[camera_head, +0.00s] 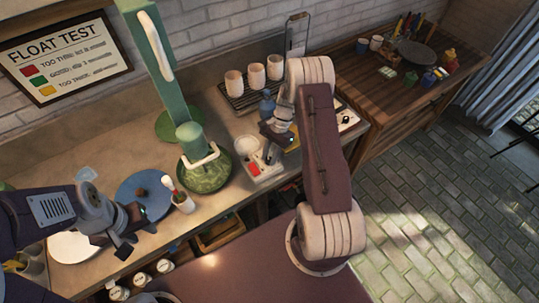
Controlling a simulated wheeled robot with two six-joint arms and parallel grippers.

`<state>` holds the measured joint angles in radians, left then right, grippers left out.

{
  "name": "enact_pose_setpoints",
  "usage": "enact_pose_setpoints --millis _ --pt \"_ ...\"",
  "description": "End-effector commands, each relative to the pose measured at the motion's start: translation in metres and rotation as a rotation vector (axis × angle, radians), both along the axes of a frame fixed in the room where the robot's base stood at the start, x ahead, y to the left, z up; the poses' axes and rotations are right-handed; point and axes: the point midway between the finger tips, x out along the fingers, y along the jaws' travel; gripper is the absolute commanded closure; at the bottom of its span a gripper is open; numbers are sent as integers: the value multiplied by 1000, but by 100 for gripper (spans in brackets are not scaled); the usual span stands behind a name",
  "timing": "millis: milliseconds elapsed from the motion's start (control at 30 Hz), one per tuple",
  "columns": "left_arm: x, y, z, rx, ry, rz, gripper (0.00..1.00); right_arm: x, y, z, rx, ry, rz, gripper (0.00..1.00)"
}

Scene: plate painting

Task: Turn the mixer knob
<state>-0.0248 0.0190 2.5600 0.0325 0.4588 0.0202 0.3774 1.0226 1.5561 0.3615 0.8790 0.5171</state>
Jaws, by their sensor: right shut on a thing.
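A tall green mixer stand (160,65) with white handles rises over a green bowl (206,178) of speckled green stuff on the counter. A white control box (262,175) with red and yellow parts sits to the right of the bowl. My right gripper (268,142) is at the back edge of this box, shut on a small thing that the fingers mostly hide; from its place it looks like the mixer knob. How far the knob is turned cannot be seen. My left gripper (128,228) is open and empty, over the counter's front left.
A white cup (184,202) with a red-tipped tool stands near the bowl. Cups (255,76) stand on a rack behind a blue bottle (267,104). A wooden table (385,95) at the right carries small items.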

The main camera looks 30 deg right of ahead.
Motion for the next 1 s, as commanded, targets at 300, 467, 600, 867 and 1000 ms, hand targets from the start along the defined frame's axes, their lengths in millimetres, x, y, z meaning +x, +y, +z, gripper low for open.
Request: enact_pose_setpoints --millis 300,467,600,867,1000 --pt "0 0 2 0 0 0 64 1 0 1 -1 -4 -60 100" --pt "0 0 2 0 0 0 64 1 0 1 0 -4 -63 100" --pt "0 0 2 0 0 0 64 1 0 1 -1 -4 -62 100" --pt "0 0 2 0 0 0 64 1 0 1 0 -3 -62 54" --pt "0 0 2 0 0 0 64 0 0 0 0 -2 -60 54"
